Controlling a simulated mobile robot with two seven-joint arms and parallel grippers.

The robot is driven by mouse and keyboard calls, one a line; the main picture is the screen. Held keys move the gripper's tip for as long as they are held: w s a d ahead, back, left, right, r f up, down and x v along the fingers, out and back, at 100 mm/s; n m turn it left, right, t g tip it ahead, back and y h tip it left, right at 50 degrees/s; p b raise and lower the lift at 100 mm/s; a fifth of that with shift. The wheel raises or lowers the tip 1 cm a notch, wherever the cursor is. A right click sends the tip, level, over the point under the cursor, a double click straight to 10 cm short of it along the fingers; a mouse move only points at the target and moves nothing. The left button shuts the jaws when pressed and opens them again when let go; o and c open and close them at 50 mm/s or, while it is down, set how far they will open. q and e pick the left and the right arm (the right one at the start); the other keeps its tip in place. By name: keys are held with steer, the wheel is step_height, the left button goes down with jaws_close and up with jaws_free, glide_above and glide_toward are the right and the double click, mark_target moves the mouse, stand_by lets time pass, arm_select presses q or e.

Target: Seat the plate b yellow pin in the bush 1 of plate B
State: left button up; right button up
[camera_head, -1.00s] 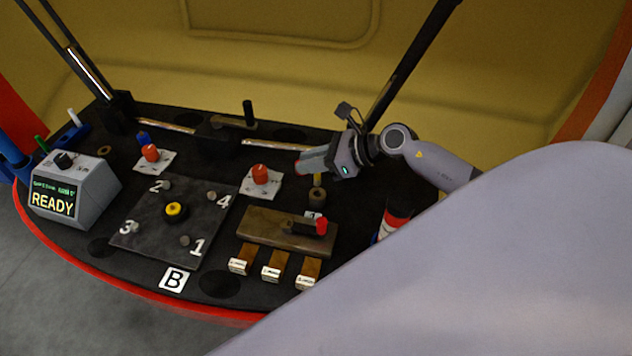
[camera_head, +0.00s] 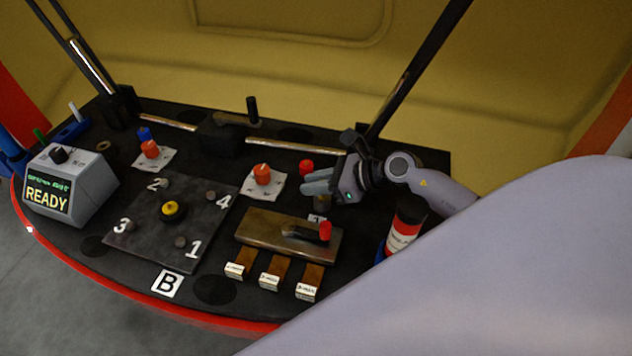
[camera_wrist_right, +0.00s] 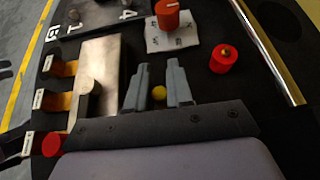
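Plate B is the dark square plate (camera_head: 208,238) with studs numbered 1 to 4 and a black and yellow round piece (camera_head: 173,209) at its centre. Bush 1 (camera_head: 181,242) is the small grey stud beside the "1". My right gripper (camera_head: 318,184) is right of the plate, over a brass cylinder (camera_head: 321,203). In the right wrist view, the fingers (camera_wrist_right: 157,64) are apart, with a round yellow end (camera_wrist_right: 159,93) visible between them. It may be the yellow pin; its shaft is hidden, and I see no grip on it. My left gripper is out of view.
A red cylinder (camera_head: 306,167) stands just behind the right gripper. An orange-red knob (camera_head: 262,174) on a white card stands left of it. A metal block (camera_head: 270,234) with a red-tipped lever is in front. The READY box (camera_head: 75,187) stands at the left.

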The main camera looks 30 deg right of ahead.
steer(key=o, duration=0.4)
steer(key=shift+r, duration=0.1)
steer(key=shift+s+d+r+p, duration=0.1)
steer(key=shift+r+p, duration=0.1)
steer(key=shift+p, duration=0.15)
arm_select(q)
steer(key=p, duration=0.1)
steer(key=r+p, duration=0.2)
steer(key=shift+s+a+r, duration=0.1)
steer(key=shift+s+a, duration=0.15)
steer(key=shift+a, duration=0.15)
arm_select(e)
steer(key=v, duration=1.1)
steer(key=shift+s+d, duration=0.2)
steer(key=shift+d, duration=0.05)
steer(key=shift+r, duration=0.1)
